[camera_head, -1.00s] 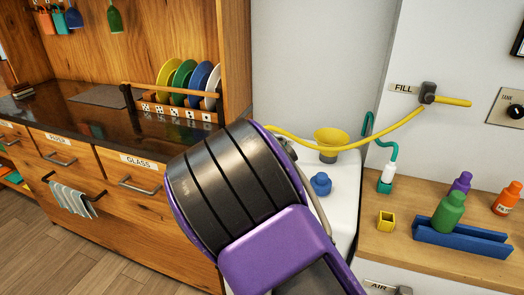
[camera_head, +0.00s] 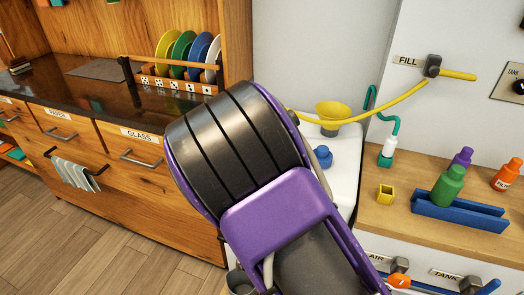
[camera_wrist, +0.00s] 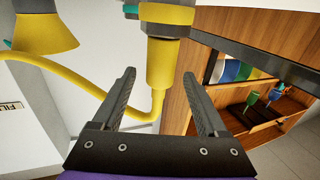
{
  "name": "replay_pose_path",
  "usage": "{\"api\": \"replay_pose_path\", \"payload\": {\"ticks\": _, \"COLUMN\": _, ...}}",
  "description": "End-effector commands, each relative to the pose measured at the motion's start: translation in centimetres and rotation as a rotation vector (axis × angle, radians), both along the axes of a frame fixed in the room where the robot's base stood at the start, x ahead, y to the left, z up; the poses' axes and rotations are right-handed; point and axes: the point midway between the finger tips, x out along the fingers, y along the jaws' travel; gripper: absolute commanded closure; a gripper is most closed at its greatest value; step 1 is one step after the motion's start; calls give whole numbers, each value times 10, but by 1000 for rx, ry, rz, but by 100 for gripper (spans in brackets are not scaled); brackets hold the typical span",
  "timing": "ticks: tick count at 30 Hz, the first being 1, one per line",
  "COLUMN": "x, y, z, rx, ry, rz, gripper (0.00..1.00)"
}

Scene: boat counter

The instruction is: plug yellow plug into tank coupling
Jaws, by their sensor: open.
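In the wrist view, a yellow plug (camera_wrist: 162,68) with a grey collar shows between the fingertips of my gripper (camera_wrist: 159,76). The fingers are open on either side of it, with gaps visible. A yellow hose (camera_wrist: 130,115) bends away from its lower end to the left. In the head view, the yellow hose (camera_head: 385,107) runs from the FILL fitting (camera_head: 432,65) to behind my arm, which hides the plug and gripper. At the lower right, a grey coupling (camera_head: 471,286) sits beside the TANK label (camera_head: 447,273), partly cut off by the frame edge.
A yellow funnel (camera_head: 334,112) and blue knob-like object (camera_head: 323,157) stand on the white surface. The wooden counter holds a yellow cube (camera_head: 385,193) and a blue rack (camera_head: 460,210) with a green bottle (camera_head: 447,186). An orange fitting (camera_head: 398,281) sits by the AIR label.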

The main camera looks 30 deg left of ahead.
Motion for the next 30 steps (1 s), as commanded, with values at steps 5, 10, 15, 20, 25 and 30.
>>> {"api": "replay_pose_path", "payload": {"ticks": 5, "x": -36, "y": -16, "z": 1, "rx": 0, "ry": 3, "rz": 1, "gripper": 24}}
{"api": "replay_pose_path", "payload": {"ticks": 10, "x": -74, "y": -34, "z": 1, "rx": -1, "ry": 2, "rz": 2, "gripper": 24}}
{"api": "replay_pose_path", "payload": {"ticks": 15, "x": -109, "y": -51, "z": 0, "rx": -1, "ry": 2, "rz": 1, "gripper": 24}}
{"api": "replay_pose_path", "payload": {"ticks": 20, "x": -132, "y": -62, "z": 0, "rx": 0, "ry": 1, "rz": 1, "gripper": 24}}
{"api": "replay_pose_path", "payload": {"ticks": 25, "x": -143, "y": -67, "z": 0, "rx": 0, "ry": 0, "rz": 0, "gripper": 24}}
{"api": "replay_pose_path", "payload": {"ticks": 30, "x": -144, "y": -68, "z": 0, "rx": 0, "ry": -1, "rz": 0, "gripper": 24}}
